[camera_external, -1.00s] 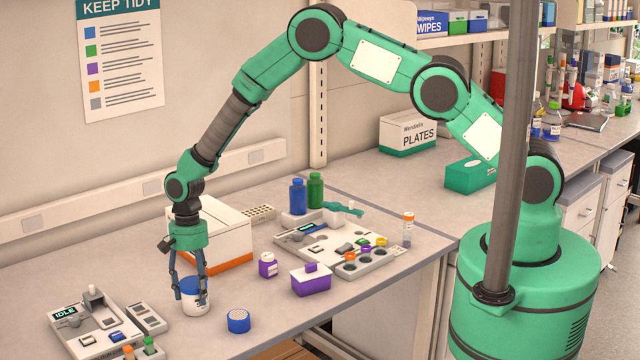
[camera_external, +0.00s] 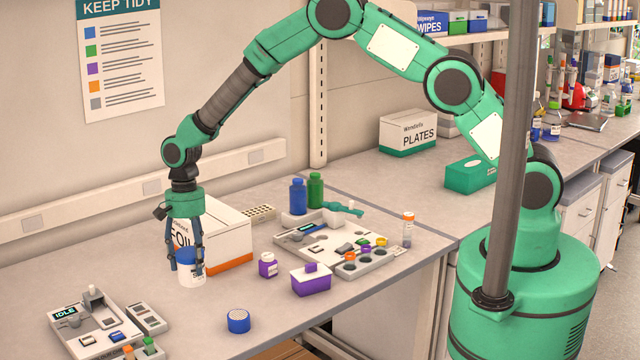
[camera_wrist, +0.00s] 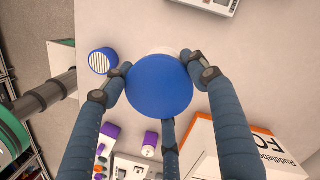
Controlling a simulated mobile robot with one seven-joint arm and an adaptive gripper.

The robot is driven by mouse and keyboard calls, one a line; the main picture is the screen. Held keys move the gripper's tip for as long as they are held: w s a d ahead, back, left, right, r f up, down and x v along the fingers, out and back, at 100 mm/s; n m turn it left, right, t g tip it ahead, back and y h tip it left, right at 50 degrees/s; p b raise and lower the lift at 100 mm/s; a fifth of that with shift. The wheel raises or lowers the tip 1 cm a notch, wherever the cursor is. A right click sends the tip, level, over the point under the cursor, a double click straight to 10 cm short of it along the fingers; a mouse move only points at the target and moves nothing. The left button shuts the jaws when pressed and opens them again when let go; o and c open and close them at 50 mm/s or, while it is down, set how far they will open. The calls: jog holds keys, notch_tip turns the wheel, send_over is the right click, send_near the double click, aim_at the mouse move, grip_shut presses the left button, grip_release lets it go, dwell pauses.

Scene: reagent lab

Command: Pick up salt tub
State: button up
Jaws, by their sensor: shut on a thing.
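The salt tub (camera_external: 191,273) is a white tub with a blue lid. My gripper (camera_external: 189,262) is shut on it from above and holds it upright, apparently raised above the bench in the external view. In the wrist view the round blue lid (camera_wrist: 159,86) fills the middle, with the fingers of my gripper (camera_wrist: 158,85) around it. Most of the white body is hidden under the lid there, and the fingers cover part of its label side in the external view.
A foil box (camera_external: 225,237) stands close behind the tub. A purple bottle (camera_external: 268,265) and purple box (camera_external: 311,280) are to the right. An instrument marked IDLE (camera_external: 90,325) is at front left.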

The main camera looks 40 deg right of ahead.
jog(key=shift+r, duration=0.55)
